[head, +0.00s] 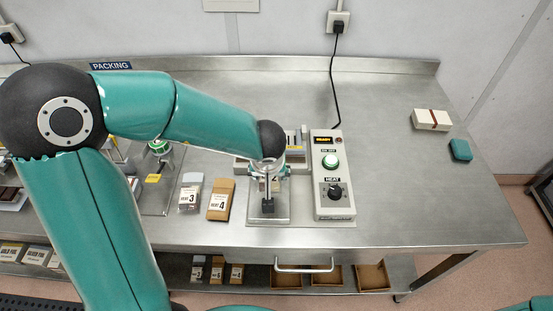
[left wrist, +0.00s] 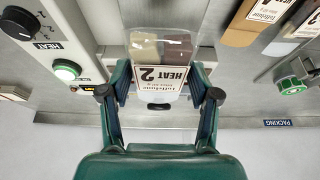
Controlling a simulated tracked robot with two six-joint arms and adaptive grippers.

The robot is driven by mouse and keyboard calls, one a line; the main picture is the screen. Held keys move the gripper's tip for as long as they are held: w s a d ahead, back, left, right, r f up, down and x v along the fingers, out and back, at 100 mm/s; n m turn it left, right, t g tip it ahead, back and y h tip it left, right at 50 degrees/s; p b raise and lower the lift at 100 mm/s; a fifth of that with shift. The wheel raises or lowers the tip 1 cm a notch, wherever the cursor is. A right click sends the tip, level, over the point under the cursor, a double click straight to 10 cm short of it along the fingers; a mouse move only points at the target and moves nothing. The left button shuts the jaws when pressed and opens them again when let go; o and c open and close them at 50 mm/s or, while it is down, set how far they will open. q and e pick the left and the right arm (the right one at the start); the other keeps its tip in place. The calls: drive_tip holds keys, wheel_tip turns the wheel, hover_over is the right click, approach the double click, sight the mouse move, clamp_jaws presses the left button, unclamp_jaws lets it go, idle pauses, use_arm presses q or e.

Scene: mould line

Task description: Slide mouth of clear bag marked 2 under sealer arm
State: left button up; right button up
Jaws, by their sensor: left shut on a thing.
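The gripper hides much of the sealer arm and the bag there. I cannot tell whether the bag's mouth is under the arm.
The control box (head: 333,175) with a lit green button and a HEAT dial stands right of the sealer. Packs marked 3 (head: 190,194) and 4 (head: 220,200) stand to its left. The bench between is clear.

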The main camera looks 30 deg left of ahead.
use_arm(q)
drive_tip(key=shift+w+f, duration=0.1)
drive_tip(key=shift+f, duration=0.05)
drive_tip(key=shift+s+a+f, duration=0.1)
drive_tip(key=shift+s+f, duration=0.1)
drive_tip(key=shift+f, duration=0.6)
wheel_tip(320, 180, down, 3)
drive_tip(key=b, duration=0.4)
drive_tip(key=shift+w+f, duration=0.1)
drive_tip(key=shift+f+b, duration=0.8)
drive_tip(key=shift+b, duration=0.4)
drive_tip(key=shift+w+a+r+p, duration=0.25)
drive_tip(key=shift+w+r+p, duration=0.25)
drive_tip(key=shift+p, duration=0.6)
drive_tip(key=shift+w+a+p, duration=0.6)
drive_tip(key=shift+w+p, duration=0.2)
drive_tip(key=shift+p, duration=0.2)
drive_tip(key=shift+w+a+f+p, duration=0.3)
drive_tip(key=shift+w+p, duration=0.1)
drive_tip(key=shift+w, duration=0.1)
drive_tip(key=shift+r+p, duration=0.15)
drive_tip(key=shift+p, duration=0.45)
